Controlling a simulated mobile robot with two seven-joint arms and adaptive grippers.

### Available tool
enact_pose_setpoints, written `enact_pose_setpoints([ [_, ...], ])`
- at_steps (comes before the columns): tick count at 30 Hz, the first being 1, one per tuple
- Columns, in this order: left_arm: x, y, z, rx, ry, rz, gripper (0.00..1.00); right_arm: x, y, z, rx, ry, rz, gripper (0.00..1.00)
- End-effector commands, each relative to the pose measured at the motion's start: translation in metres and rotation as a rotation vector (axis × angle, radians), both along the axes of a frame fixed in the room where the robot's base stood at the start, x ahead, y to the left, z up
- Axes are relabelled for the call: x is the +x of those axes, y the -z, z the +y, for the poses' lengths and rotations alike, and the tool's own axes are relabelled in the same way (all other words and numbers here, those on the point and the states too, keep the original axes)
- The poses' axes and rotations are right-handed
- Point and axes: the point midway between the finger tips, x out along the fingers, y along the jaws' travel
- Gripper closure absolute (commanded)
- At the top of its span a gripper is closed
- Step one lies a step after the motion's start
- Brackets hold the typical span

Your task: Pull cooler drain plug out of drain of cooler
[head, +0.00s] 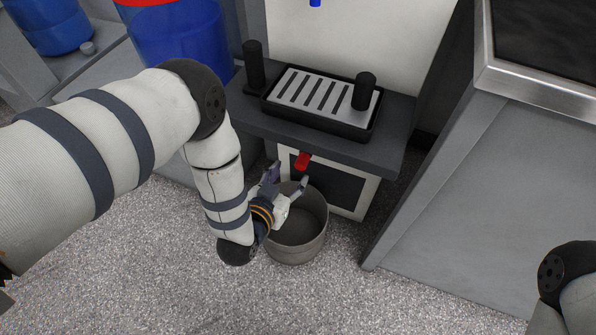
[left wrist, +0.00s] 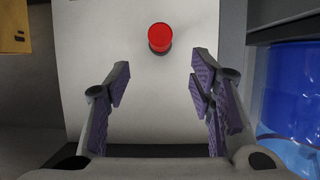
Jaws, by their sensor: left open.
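The red drain plug (head: 302,160) sticks out from the white front of the cooler (head: 368,200), below the dark grey shelf. In the left wrist view the plug (left wrist: 160,37) shows as a round red end on a short dark stem, seated in the pale panel (left wrist: 100,40). My left gripper (head: 287,180) is open, close below and to the left of the plug in the head view. In the left wrist view its purple-padded fingers (left wrist: 160,80) are spread and empty, with the plug beyond the tips, centred between them. My right gripper is out of view.
A grey bucket (head: 299,240) stands on the floor under the plug, beneath my left gripper. The shelf (head: 385,145) above carries a black slatted drip tray (head: 335,128) and two black cylinders. Blue containers (head: 180,45) stand left; a grey counter (head: 470,190) is right.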

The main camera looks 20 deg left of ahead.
Motion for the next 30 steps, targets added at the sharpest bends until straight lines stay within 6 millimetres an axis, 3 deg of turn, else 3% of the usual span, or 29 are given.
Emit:
enact_pose_setpoints([
  [6, 0.049, 0.025, -0.001, 0.000, -0.001, 0.003, 0.51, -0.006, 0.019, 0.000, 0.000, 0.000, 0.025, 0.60],
  [12, 0.084, 0.039, -0.002, 0.001, -0.001, 0.005, 0.51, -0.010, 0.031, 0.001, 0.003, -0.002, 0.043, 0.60],
  [17, 0.096, 0.042, -0.003, 0.001, -0.001, 0.006, 0.51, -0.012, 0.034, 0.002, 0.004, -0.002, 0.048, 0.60],
  [24, 0.097, 0.040, -0.003, 0.000, 0.000, 0.005, 0.51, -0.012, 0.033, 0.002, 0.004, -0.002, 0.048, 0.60],
  [26, 0.097, 0.040, -0.003, 0.000, 0.000, 0.005, 0.60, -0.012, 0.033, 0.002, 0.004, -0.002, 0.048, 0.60],
  [30, 0.097, 0.040, -0.003, 0.000, 0.000, 0.005, 0.91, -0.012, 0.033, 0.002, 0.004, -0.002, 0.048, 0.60],
])
